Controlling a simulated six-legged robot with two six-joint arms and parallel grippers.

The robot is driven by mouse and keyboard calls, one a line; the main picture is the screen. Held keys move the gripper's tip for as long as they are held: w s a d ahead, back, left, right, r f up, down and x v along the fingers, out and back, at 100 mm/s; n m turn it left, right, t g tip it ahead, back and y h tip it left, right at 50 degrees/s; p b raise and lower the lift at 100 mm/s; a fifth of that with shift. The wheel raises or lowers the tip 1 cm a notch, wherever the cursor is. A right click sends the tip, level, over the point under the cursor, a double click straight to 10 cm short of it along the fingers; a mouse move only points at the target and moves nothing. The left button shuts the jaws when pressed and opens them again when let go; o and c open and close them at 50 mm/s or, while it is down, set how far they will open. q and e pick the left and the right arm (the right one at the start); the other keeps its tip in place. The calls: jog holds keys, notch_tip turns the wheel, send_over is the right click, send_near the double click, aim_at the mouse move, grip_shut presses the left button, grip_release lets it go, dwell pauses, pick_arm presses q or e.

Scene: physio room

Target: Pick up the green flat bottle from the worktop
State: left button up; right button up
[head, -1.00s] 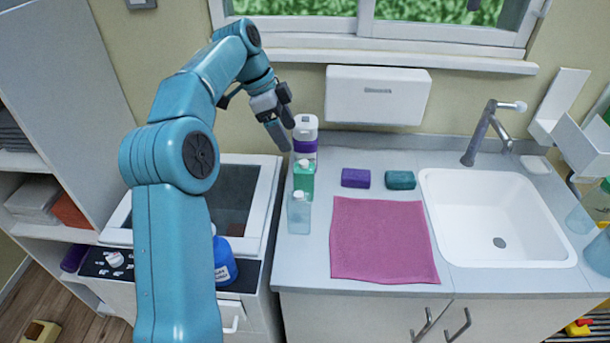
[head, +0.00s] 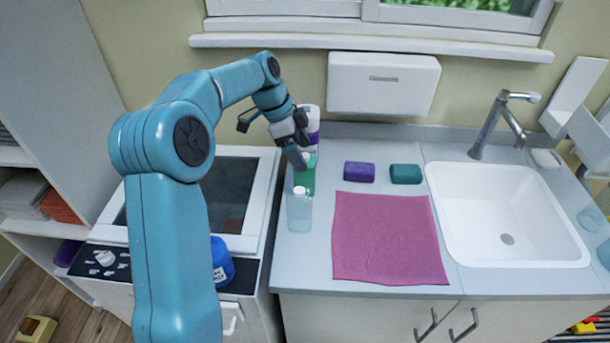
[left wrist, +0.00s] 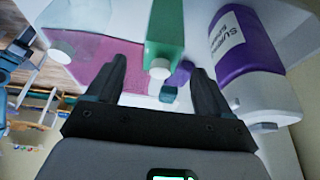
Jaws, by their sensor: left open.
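The green flat bottle (head: 305,178) stands upright on the worktop (head: 387,305) at its left end, partly hidden behind my left gripper in the head view. It also shows in the left wrist view (left wrist: 164,32), its white cap between the two fingers. My left gripper (head: 298,163) is open at the bottle's top; I cannot tell whether a finger touches it. A clear pale-blue bottle (head: 299,212) stands just in front of the green one. A white and purple bottle (head: 312,130) stands just behind it. My right gripper is in neither view.
A purple block (head: 359,172) and a teal block (head: 405,174) lie to the right, behind a pink cloth (head: 388,238). The white sink (head: 495,210) and tap (head: 492,125) are farther right. A blue bottle (head: 221,262) stands left of the worktop. A white dispenser (head: 383,84) hangs on the wall behind.

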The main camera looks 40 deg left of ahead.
aim_at(305, 174)
pick_arm(q)
jog(key=shift+f, duration=0.4)
jog(key=x, duration=0.4)
jog(key=shift+f+p, duration=0.35)
jog(key=shift+w, duration=0.1)
jog(key=c, duration=1.2)
jog(key=shift+r, duration=0.2)
